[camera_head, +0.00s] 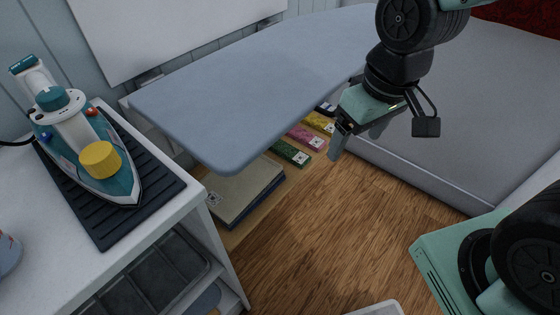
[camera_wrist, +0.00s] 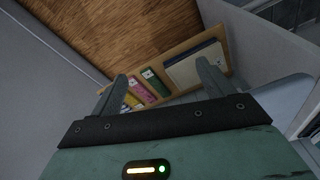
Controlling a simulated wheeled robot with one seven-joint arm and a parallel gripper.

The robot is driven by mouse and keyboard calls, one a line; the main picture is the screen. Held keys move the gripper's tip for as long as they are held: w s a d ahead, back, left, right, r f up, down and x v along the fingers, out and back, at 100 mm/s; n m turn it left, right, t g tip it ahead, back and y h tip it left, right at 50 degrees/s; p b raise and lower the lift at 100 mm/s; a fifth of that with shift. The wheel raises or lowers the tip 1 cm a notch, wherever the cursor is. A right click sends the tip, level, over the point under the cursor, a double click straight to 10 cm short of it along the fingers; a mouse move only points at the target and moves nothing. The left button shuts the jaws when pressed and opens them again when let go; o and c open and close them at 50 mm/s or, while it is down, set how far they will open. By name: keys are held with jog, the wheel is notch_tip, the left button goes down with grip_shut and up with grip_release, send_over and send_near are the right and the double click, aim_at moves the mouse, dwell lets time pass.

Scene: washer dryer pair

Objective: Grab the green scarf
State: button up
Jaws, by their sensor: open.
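The green scarf (camera_head: 291,153) looks like a small folded green strip with a white label. It lies low under the edge of the ironing board, at the end of a row of folded pieces. It also shows in the wrist view (camera_wrist: 157,83), between the two fingers in the picture. My gripper (camera_head: 356,140) is open and empty, above and to the right of the scarf in the head view. In the wrist view my gripper (camera_wrist: 162,72) points toward the row from some distance, with its fingers apart.
A pink piece (camera_head: 306,138) and a yellow piece (camera_head: 319,122) lie beside the scarf. A folded grey-blue stack (camera_head: 240,195) lies on its other side. The ironing board (camera_head: 250,95) overhangs them. An iron (camera_head: 75,130) stands on a white cabinet. Wooden floor (camera_head: 330,220) is clear.

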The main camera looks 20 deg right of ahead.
jog(key=w+d+f+t+b, duration=0.1)
jog(key=w+d+f+b, duration=0.3)
jog(key=f+b, duration=0.3)
jog(key=w+d+f+t+b, duration=0.1)
jog(key=w+d+f+b, duration=0.3)
jog(key=f, duration=0.6)
jog(key=w+d+f+t+b, duration=0.1)
jog(key=w+d+f+b, duration=0.25)
jog(key=f+b, duration=0.4)
jog(key=n+t+y, duration=0.4)
jog(key=t+y, duration=0.2)
jog(key=y, duration=0.1)
send_near(292, 153)
jog(key=b+x, duration=0.3)
jog(key=b, duration=0.1)
jog(key=shift+w+a+f, duration=0.1)
jog(key=shift+a+f, duration=0.2)
jog(key=shift+a, duration=0.1)
jog(key=b+x, duration=0.1)
jog(key=x, duration=0.1)
jog(key=b+x, duration=0.1)
jog(key=x, duration=0.1)
jog(key=shift+w+f+b, duration=0.1)
jog(key=shift+w+b, duration=0.3)
jog(key=shift+w, duration=0.1)
jog(key=shift+w+a, duration=0.1)
jog(key=shift+w, duration=0.15)
jog(key=c, duration=1.1)
